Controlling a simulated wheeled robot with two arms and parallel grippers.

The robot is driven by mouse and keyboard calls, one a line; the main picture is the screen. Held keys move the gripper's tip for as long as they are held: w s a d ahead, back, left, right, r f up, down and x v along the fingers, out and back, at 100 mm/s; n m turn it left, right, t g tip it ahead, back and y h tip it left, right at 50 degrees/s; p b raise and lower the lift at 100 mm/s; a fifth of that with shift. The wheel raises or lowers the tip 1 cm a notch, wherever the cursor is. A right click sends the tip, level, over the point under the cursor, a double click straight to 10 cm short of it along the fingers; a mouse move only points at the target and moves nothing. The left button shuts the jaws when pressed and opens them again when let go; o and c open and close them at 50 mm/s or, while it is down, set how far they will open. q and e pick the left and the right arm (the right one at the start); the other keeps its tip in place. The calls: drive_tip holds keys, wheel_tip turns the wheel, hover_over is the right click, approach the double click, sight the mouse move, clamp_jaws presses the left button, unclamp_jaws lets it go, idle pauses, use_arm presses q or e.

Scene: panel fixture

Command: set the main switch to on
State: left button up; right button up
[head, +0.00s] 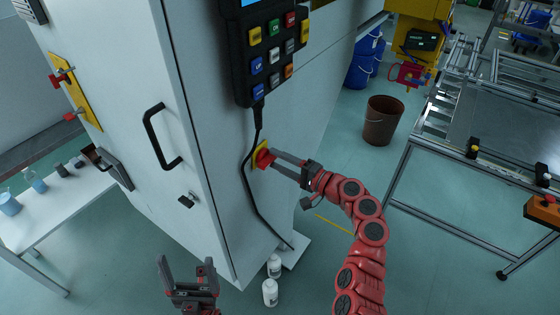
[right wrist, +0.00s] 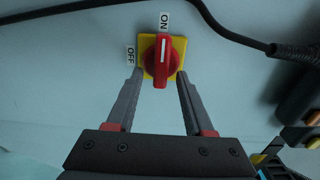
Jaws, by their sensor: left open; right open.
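The main switch (right wrist: 161,58) is a red rotary knob on a yellow plate on the cabinet's side. In the right wrist view its handle stands upright, with its white line pointing at the ON label (right wrist: 164,22). The OFF label (right wrist: 130,56) is to the left of the plate. In the head view the switch (head: 263,157) is low on the cabinet wall. My right gripper (right wrist: 160,74) is open, its fingertips on either side of the knob; I cannot tell whether they touch it. My left gripper (head: 186,262) is open and empty, low in front of the cabinet.
A keypad pendant (head: 268,50) hangs above the switch, and its black cable (head: 247,185) runs down beside it. A black door handle (head: 160,137) sticks out on the left face. White bottles (head: 270,290) stand on the floor. A brown bucket (head: 382,122) stands at right.

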drive_tip(key=shift+d, duration=0.1)
drive_tip(key=b+v, duration=0.3)
drive_tip(key=v, duration=1.4)
drive_tip(key=shift+s, duration=0.15)
